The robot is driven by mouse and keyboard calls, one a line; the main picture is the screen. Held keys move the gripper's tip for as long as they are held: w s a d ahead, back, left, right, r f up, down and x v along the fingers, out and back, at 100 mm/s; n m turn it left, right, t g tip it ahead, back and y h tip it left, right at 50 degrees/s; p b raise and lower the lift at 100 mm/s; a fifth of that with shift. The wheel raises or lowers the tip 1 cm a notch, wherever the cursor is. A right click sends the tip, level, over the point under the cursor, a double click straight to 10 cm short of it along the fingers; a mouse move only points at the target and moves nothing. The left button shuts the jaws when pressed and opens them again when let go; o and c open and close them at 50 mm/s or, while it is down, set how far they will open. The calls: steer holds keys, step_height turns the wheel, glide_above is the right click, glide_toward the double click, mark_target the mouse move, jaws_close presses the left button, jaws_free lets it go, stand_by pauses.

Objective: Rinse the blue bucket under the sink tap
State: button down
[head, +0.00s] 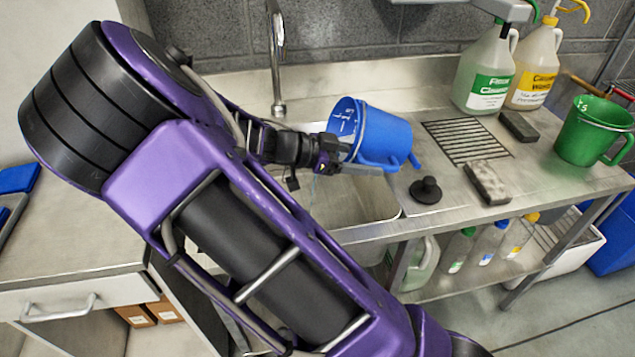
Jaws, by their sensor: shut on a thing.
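The blue bucket (385,135) is tilted on its side, its open mouth facing left toward the tap, with white marks on its inner wall. My gripper (340,165) is shut on the bucket near its rim and holds it over the right part of the sink basin (352,200). The tap (278,60) is a tall metal gooseneck behind the basin, to the left of the bucket and apart from it. A thin pale streak shows just below my gripper; I cannot tell if it is water. My arm hides much of the basin.
On the right counter are a black plug (425,190), a grey sponge block (487,182), a dark block (518,126), a drain grate (466,141), a green jug (594,130) and two large bottles (485,72). Several bottles stand on the shelf below.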

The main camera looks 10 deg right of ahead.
steer(key=shift+a+f+h+b, duration=0.15)
steer(key=shift+f+h+b, duration=0.15)
steer(key=shift+f+b, duration=0.25)
